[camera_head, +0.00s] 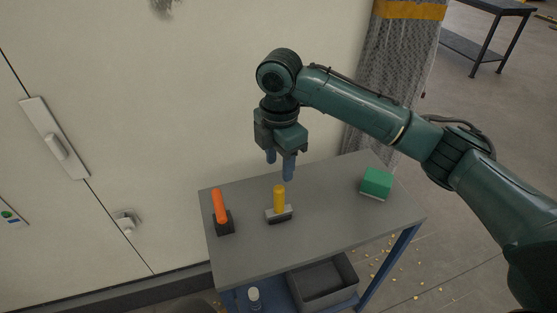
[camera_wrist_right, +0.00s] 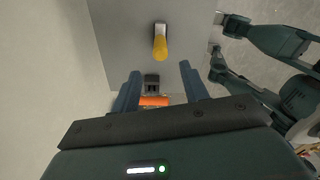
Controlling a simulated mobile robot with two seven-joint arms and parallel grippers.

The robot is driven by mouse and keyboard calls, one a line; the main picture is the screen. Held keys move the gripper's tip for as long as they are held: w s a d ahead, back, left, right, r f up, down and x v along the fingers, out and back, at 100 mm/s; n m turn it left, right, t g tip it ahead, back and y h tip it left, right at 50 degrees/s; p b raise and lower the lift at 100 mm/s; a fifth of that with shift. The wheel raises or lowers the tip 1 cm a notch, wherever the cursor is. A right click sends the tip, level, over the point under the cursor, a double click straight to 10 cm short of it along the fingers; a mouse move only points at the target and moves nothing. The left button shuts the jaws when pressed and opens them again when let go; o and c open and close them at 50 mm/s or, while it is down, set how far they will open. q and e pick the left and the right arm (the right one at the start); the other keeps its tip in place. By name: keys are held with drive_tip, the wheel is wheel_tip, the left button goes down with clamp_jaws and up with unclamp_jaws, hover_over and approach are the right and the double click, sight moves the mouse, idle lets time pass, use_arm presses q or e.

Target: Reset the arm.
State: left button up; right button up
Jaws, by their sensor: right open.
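My right arm reaches in from the right in the head view. Its gripper (camera_head: 280,168) hangs fingers down over the back part of the grey table (camera_head: 330,226), above and behind the yellow-handled tool (camera_head: 279,198). The gripper is open, with nothing between its fingers. In the right wrist view the two fingers (camera_wrist_right: 160,84) stand apart. The yellow handle (camera_wrist_right: 160,46) shows beyond them, and the orange-handled tool (camera_wrist_right: 155,101) shows partly between them, lower down. My left gripper cannot be made out in either view.
The orange-handled tool (camera_head: 219,208) stands at the table's left, and a green-topped block (camera_head: 376,183) lies at its right. A grey bin (camera_head: 325,282) and a bottle (camera_head: 254,296) are below. A pale cabinet wall and a wrapped column (camera_head: 392,75) rise behind.

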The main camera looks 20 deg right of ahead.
drive_tip(key=s+a+f+m+y, duration=0.1)
drive_tip(key=s+a+f+m, duration=0.1)
drive_tip(key=s+f, duration=0.1)
drive_tip(key=s+a+f+m+t+y, duration=0.1)
drive_tip(key=s+a+f+m, duration=0.1)
drive_tip(key=s+f+m, duration=0.1)
drive_tip(key=s+a+f+m+y, duration=0.1)
drive_tip(key=s+a+f+m, duration=0.1)
drive_tip(key=s+f, duration=0.3)
drive_tip(key=shift+s+a+f+t+y, duration=0.1)
drive_tip(key=shift+s+a+t+y, duration=0.2)
drive_tip(key=shift+a+t+y, duration=0.1)
drive_tip(key=s+d+f+m+t+h, duration=0.2)
drive_tip(key=s+d+f+m+h, duration=0.2)
drive_tip(key=s+d+m, duration=0.95)
drive_tip(key=w+a+f+n+t+y, duration=0.2)
drive_tip(key=w+a+f+t+y, duration=0.1)
drive_tip(key=w+a+f+t, duration=0.3)
drive_tip(key=shift+w+a+f+t+y, duration=0.2)
drive_tip(key=shift+w+t+y, duration=0.1)
